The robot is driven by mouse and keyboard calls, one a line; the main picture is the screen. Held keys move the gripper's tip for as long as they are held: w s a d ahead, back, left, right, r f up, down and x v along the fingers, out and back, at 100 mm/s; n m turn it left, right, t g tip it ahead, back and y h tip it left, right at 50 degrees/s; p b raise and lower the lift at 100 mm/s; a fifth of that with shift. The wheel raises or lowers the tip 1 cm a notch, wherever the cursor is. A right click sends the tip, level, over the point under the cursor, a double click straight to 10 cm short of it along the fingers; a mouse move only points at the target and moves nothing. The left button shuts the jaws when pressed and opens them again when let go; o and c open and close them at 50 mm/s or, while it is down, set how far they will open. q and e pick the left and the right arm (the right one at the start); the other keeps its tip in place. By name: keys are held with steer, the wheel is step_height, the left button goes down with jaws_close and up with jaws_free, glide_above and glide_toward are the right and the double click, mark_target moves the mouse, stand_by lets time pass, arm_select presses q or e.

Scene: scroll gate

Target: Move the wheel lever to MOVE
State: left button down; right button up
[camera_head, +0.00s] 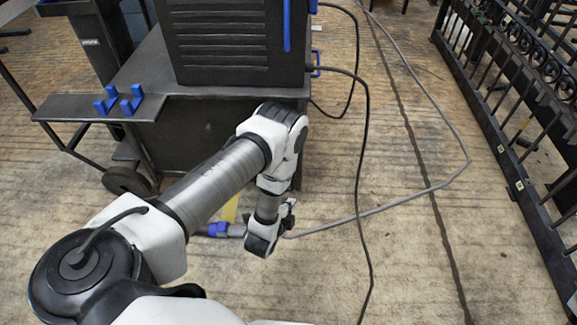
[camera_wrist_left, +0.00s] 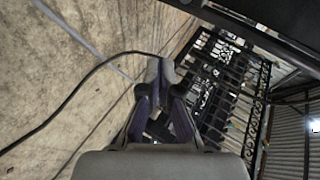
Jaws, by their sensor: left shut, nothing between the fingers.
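A dark machine on a cart (camera_head: 150,75) stands at the upper left in the head view, with a black caster wheel (camera_head: 122,181) under it. A yellow strip (camera_head: 231,208) shows low by the cart, partly hidden by my left arm; I cannot tell whether it is the wheel lever. No MOVE mark can be read. My left gripper (camera_wrist_left: 158,72) is shut and empty in the wrist view, with floor and a black fence beyond it. In the head view my left wrist hangs right of the yellow strip, apparently nearer the camera. My right gripper is not in view.
A blue and grey fitting (camera_head: 218,230) lies by the yellow strip, with a grey cable (camera_head: 400,197) running right. Black cables (camera_head: 363,150) cross the floor. Blue holders (camera_head: 120,100) sit on the cart's shelf. A black iron gate (camera_head: 515,120) stands at right; wooden floor lies between.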

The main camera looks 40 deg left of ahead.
arm_select(q)
steer(key=w+a+f+m+t+b, duration=0.1)
steer(key=w+f+m+t+b, duration=0.1)
steer(key=f+b, duration=0.3)
steer(key=w+a+f+m+t+y+b, duration=0.1)
steer(key=f+m+t+b, duration=0.1)
steer(key=f+b, duration=0.4)
step_height(320, 180, down, 2)
steer(key=shift+w+a+f+m, duration=0.1)
steer(key=shift+w+a+m, duration=0.3)
steer(key=shift+m, duration=0.2)
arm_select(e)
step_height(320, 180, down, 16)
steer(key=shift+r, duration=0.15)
